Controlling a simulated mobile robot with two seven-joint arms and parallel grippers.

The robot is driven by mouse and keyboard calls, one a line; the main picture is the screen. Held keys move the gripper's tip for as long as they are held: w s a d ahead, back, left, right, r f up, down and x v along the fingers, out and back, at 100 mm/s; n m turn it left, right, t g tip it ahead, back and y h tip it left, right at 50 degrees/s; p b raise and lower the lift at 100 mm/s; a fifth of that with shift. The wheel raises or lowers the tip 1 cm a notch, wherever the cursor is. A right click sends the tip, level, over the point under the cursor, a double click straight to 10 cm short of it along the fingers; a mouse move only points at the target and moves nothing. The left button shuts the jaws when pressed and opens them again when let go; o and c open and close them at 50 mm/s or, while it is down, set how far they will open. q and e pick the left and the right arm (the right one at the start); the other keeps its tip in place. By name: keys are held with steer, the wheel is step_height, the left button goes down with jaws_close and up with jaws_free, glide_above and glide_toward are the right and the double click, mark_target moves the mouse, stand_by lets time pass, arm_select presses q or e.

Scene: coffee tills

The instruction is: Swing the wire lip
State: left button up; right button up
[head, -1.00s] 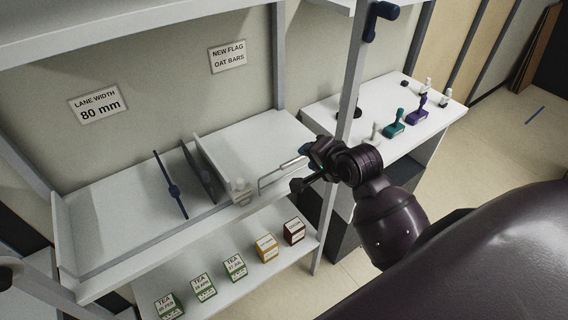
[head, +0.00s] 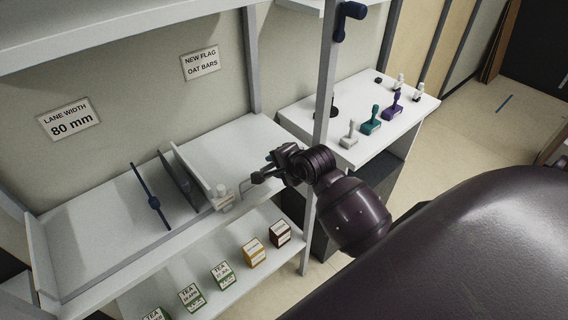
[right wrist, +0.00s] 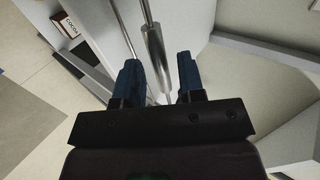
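The wire lip (head: 242,190) is a thin bent metal wire at the front right edge of the shelf deck, beside a pale block (head: 222,197). Its outer part is hidden behind my right gripper (head: 262,172) in the head view. In the right wrist view, the wire's metal rod with a thicker sleeve (right wrist: 155,52) runs between the two blue fingers of my right gripper (right wrist: 160,80). The fingers are apart, with a visible gap on either side of the sleeve; whether the sleeve lies at fingertip depth is unclear. My left gripper is out of view.
Dividers (head: 195,172) and a dark blue bar (head: 152,200) stand on the deck (head: 95,225). Several tea and other boxes (head: 253,252) line the lower shelf. A grey post (head: 326,120) rises close to my right arm. A side table (head: 360,95) holds stamps.

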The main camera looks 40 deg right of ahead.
steer(key=shift+w+f, duration=0.4)
steer(key=shift+w, duration=0.1)
jaws_close()
steer(key=shift+s+f, duration=0.15)
steer(key=shift+s, duration=0.7)
